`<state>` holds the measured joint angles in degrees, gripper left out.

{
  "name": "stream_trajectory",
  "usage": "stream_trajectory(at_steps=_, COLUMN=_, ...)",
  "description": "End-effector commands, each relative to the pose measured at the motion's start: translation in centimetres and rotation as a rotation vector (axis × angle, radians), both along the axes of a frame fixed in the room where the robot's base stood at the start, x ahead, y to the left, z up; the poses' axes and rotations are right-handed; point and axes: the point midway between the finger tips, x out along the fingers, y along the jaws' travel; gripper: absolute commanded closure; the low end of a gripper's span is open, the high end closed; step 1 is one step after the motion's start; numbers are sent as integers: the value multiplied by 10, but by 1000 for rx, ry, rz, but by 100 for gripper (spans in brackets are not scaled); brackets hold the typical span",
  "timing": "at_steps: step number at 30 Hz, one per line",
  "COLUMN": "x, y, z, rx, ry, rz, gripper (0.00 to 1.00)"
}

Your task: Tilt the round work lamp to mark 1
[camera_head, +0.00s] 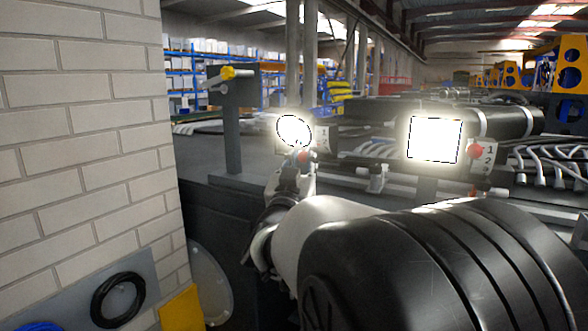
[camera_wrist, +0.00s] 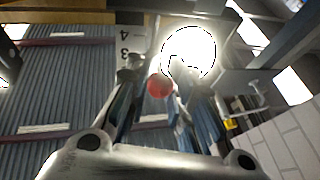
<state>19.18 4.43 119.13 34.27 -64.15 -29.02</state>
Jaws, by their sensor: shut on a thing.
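The round work lamp (camera_head: 294,130) is lit and glares white at the middle of the head view. It also glows at the upper middle of the wrist view (camera_wrist: 188,52). A red knob (camera_head: 304,156) sits just below it and shows between my fingers in the wrist view (camera_wrist: 160,85). A pale mark plate (camera_head: 323,138) stands right of the lamp; in the wrist view the plate (camera_wrist: 126,48) shows a 3 and a 4. My gripper (camera_head: 298,168) is shut on the red knob. Glare hides which mark the lamp points at.
A lit square lamp (camera_head: 434,139) with its own red knob (camera_head: 475,152) and numbered plate (camera_head: 490,153) stands to the right. A post with a yellow-knobbed lever (camera_head: 228,73) stands to the left. A brick wall (camera_head: 80,140) fills the left side.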

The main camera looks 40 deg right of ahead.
Motion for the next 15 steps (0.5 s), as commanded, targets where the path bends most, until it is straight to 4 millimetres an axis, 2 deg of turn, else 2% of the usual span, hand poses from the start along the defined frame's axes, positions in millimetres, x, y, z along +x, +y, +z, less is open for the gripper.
stream_trajectory(at_steps=1, x=-2, y=4, z=10, rx=-13, ry=-16, rz=1, gripper=100)
stream_trajectory(at_steps=6, x=-4, y=8, z=26, rx=-13, ry=-16, rz=1, gripper=100)
stream_trajectory(at_steps=15, x=-6, y=11, z=46, rx=-18, ry=-16, rz=0, gripper=100)
